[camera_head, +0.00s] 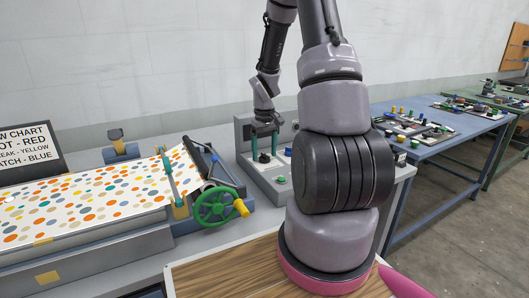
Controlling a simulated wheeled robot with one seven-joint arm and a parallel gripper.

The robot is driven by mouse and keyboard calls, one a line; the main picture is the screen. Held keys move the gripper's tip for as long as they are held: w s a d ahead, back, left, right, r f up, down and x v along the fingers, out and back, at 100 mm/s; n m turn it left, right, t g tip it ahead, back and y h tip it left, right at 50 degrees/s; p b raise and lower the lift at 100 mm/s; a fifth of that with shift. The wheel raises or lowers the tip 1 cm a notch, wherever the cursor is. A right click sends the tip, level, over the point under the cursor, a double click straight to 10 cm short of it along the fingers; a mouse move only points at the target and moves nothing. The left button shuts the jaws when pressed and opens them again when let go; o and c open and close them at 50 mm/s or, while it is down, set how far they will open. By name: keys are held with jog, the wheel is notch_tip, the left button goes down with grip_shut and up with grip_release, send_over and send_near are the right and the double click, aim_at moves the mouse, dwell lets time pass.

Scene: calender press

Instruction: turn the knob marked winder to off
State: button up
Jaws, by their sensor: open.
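A grey control box (259,178) with a raised back panel stands on the bench right of the press. My arm hides the right part of the box.
The press bed carries a dotted sheet (90,205), with a green handwheel (215,207) and yellow handle near the box. A chart sign (28,150) stands at left. A blue table (440,140) with small parts is at right. A wood-grain surface (225,275) lies in front.

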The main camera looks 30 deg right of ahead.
notch_tip(320, 180, up, 11)
dwell(0.4)
jog(key=shift+f, duration=0.1)
notch_tip(320, 180, up, 15)
jog(key=m+t, duration=0.2)
jog(key=t, duration=0.2)
send_over(264, 154)
jog(key=s+a, duration=0.7)
jog(key=s, duration=0.1)
jog(key=s+a+r+m+t+y, duration=0.1)
jog(key=s+a+r, duration=0.2)
jog(key=s, duration=0.3)
jog(key=s+a+r+m+t+y, duration=0.1)
jog(key=s+a+r+t, duration=0.1)
jog(key=s, duration=0.4)
jog(key=shift+a+r+m, duration=0.4)
jog(key=shift+a+r, duration=0.2)
jog(key=shift+r, duration=0.3)
